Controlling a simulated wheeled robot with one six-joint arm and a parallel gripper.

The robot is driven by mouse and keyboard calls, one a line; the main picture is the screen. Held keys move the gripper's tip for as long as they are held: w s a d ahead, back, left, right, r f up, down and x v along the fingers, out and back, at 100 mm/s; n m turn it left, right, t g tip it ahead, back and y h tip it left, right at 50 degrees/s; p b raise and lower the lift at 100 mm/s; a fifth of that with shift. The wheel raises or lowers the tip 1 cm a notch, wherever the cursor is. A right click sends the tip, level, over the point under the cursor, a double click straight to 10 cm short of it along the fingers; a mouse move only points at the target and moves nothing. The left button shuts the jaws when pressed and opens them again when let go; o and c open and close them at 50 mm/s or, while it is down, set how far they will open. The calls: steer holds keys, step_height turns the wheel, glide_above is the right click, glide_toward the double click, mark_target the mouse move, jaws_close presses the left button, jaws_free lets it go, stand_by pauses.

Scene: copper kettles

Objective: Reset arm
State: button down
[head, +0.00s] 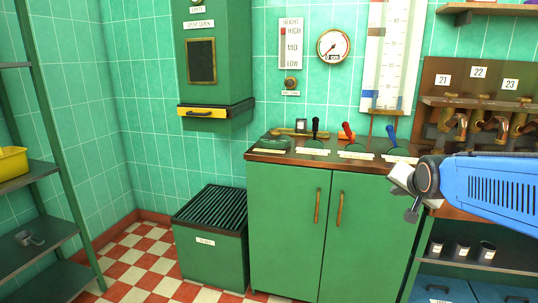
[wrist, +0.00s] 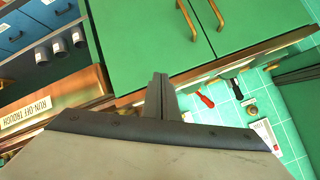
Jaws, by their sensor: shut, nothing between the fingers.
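My blue arm (head: 490,190) reaches in from the right in the head view. My gripper (head: 405,188) is at its left end, in front of the right end of the green cabinet's counter. In the wrist view my gripper (wrist: 160,95) shows its fingers together with nothing between them. It is apart from the levers on the counter: a black lever (head: 315,127), a red lever (head: 348,131) and a blue lever (head: 390,134). The red lever also shows in the wrist view (wrist: 205,99).
The green cabinet (head: 290,220) stands in the middle, with a slatted green bin (head: 208,255) to its left. A shelf with dark cups (head: 487,252) is at the right, below the arm. A rack of numbered brass hooks (head: 475,125) hangs above. The checkered floor (head: 135,275) is clear at lower left.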

steer(key=s+a+f+n+g, duration=0.2)
steer(key=s+f, duration=0.2)
steer(key=s, duration=0.5)
steer(key=s+a+f+n+g+y, duration=0.1)
steer(key=s+a+f+n+g, duration=0.1)
steer(key=s, duration=0.8)
steer(key=s+a+f+n+g, duration=0.2)
steer(key=s+f, duration=0.4)
steer(key=s, duration=0.3)
steer(key=shift+s+a+f+n+y, duration=0.25)
steer(key=shift+a+n+y, duration=0.15)
steer(key=shift+a+n, duration=0.65)
steer(key=shift+d, duration=0.15)
